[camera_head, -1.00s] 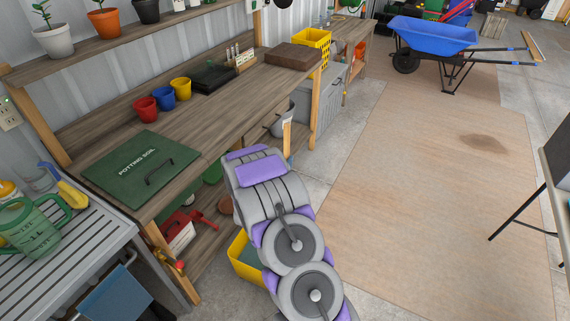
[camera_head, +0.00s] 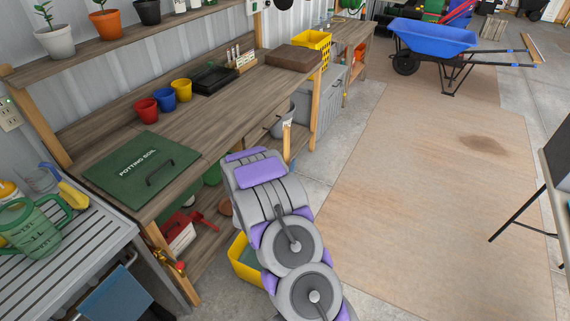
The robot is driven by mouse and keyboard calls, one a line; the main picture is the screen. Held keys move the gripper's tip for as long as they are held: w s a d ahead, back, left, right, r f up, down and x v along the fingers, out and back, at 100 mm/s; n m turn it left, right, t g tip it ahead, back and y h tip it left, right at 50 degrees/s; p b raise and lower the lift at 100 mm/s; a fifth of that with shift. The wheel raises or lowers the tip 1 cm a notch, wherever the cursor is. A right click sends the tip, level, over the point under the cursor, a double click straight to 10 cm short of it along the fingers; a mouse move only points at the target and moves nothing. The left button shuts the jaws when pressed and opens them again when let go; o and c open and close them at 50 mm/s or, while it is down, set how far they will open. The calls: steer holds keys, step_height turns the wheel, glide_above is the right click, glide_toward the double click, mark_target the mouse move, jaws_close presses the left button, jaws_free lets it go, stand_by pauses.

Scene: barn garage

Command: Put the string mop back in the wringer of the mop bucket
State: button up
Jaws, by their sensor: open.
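A yellow tub (camera_head: 239,262) stands on the floor below the bench, partly hidden behind my arm. It may be the mop bucket, but its wringer cannot be made out. No string mop is clearly visible. A short upright wooden piece (camera_head: 287,145) shows just beyond my arm, and I cannot tell whether it is a handle or a bench post. My grey and purple arm reaches up from the bottom centre. Its far end hides whatever lies behind it, and no gripper fingers show.
A wooden workbench (camera_head: 215,110) holds a green potting-soil lid (camera_head: 130,165) and coloured pots. A slatted table (camera_head: 75,265) with a watering can (camera_head: 30,228) is at lower left. A blue wheelbarrow (camera_head: 432,36) stands at the back.

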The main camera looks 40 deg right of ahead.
steer(key=p+v, duration=0.1)
steer(key=v, duration=1)
steer(key=shift+a, duration=0.3)
steer(key=w+a+y, duration=0.5)
steer(key=a, duration=0.1)
steer(key=s+a+r+n+g+y, duration=0.2)
steer(key=a+r+y, duration=0.25)
steer(key=a, duration=0.45)
steer(key=s+a+r+n+g+y, duration=0.1)
steer(key=s+a+r+n+y, duration=0.15)
steer(key=a+y, duration=0.5)
steer(key=s+a+r+n+g, duration=0.2)
steer(key=s+a+r, duration=0.1)
steer(key=s, duration=0.4)
steer(key=s+a+r+n+g, duration=0.2)
steer(key=s+a+r, duration=0.1)
steer(key=s, duration=0.4)
steer(key=s+d+r+n+g+h, duration=0.1)
steer(key=s+r+g, duration=0.1)
steer(key=s, duration=0.8)
steer(key=s+d+r+n+g, duration=0.1)
steer(key=s+d+r+g, duration=0.1)
steer(key=s, duration=0.9)
steer(key=shift+s+d+r+g+h, duration=0.25)
steer(key=shift+r+g+h, duration=0.25)
steer(key=shift+g, duration=0.4)
steer(key=shift+r, duration=0.1)
